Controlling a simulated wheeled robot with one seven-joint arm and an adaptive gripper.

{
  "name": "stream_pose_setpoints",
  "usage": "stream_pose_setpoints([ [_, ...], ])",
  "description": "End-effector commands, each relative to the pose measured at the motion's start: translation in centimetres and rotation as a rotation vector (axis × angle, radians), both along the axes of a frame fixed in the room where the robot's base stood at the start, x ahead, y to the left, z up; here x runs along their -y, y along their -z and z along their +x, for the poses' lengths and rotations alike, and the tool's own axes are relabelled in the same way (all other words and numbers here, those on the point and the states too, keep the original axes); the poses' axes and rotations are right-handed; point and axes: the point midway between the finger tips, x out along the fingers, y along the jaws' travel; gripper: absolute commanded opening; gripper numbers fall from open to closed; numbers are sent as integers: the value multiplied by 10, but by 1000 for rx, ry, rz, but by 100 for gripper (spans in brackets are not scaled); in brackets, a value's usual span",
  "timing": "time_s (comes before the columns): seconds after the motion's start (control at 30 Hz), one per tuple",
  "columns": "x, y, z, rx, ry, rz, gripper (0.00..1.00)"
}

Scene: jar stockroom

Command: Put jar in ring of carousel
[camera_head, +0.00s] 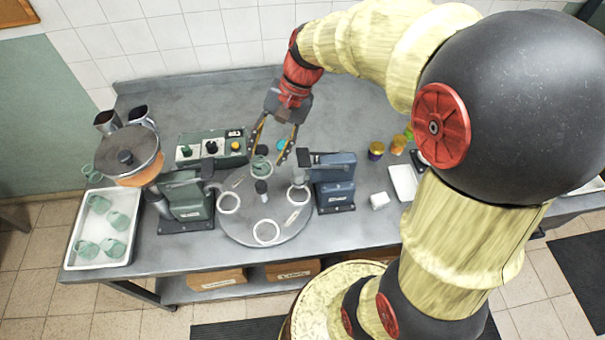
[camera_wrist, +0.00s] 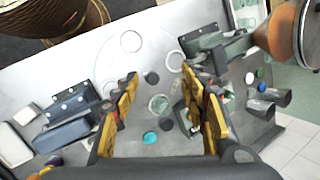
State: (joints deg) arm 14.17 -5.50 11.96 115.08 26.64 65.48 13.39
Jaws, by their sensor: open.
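The carousel (camera_head: 244,220) is a grey round plate with pale rings around a dark-capped centre post. Three rings look empty: the left ring (camera_head: 229,202), the front ring (camera_head: 266,231) and the right ring (camera_head: 298,194). A greenish glass jar (camera_head: 261,169) stands upright at the carousel's back edge, apparently in the back ring; it also shows in the wrist view (camera_wrist: 158,104). My gripper (camera_head: 270,158) is open and points down above this jar. In the wrist view the jar shows between the spread fingers; I cannot tell whether they touch it.
A white tray (camera_head: 72,244) with several green jars stands at far left. A green machine (camera_head: 187,197) and a blue machine (camera_head: 335,183) flank the carousel. A control box (camera_head: 212,148) stands behind. A cyan lid (camera_head: 282,145) lies near my gripper.

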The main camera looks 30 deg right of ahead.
Motion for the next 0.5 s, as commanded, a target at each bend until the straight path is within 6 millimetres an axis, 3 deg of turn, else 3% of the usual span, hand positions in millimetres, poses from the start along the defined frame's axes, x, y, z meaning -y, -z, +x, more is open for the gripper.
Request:
stream_pose_setpoints([
  [0.03,-4,-13,-16,53,-52,-50,44],
  [0.2,-6,-40,-62,216,-223,-216,44],
  [0.5,2,-66,-129,486,-487,-482,44],
])
